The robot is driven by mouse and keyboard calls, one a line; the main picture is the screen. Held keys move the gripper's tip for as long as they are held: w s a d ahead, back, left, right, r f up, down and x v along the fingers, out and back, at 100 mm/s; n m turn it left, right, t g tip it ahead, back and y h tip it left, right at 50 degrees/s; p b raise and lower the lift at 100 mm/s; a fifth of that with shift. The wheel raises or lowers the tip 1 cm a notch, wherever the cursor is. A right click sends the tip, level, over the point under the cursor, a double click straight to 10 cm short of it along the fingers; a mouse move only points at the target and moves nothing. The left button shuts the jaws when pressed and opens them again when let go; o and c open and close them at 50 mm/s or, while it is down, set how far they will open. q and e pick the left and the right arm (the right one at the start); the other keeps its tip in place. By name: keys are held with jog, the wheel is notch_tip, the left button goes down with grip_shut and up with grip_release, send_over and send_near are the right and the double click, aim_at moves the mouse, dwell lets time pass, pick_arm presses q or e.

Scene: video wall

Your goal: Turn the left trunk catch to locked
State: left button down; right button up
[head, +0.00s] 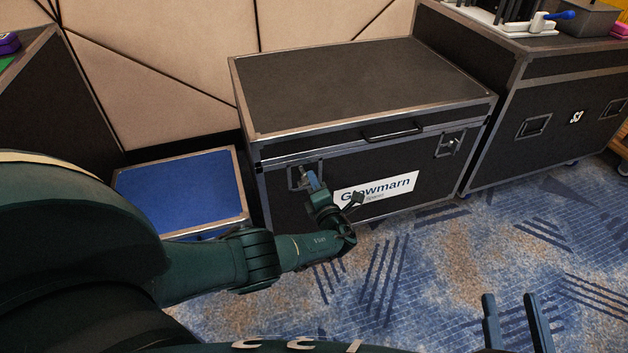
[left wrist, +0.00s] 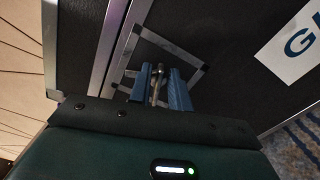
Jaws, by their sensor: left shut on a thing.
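The black trunk (head: 360,85) with metal edges stands closed in the middle of the head view. Its left catch (head: 294,178) sits on the front face near the left corner, partly hidden by my left gripper (head: 309,180). In the left wrist view, my left gripper's blue fingers (left wrist: 160,88) are shut on the small metal key of the left catch (left wrist: 157,80), inside its square metal frame. The trunk's right catch (head: 450,144) is free. My right gripper (head: 514,318) is open and empty, low at the right over the carpet.
A lid handle (head: 393,132) is on the trunk's front between the catches, above a white label (head: 375,188). A blue-topped low box (head: 182,190) stands left of the trunk. Another black case (head: 560,110) stands close on the right. Patterned carpet (head: 400,260) in front is clear.

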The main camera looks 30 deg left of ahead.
pick_arm(q)
jog(key=shift+s+a+f+m, duration=0.1)
jog(key=shift+f+m, duration=0.05)
jog(key=shift+m, duration=0.6)
jog(key=shift+s+a+f+m, duration=0.1)
jog(key=shift+m, duration=0.65)
jog(key=shift+a, duration=0.1)
jog(key=c, duration=1.6)
grip_release()
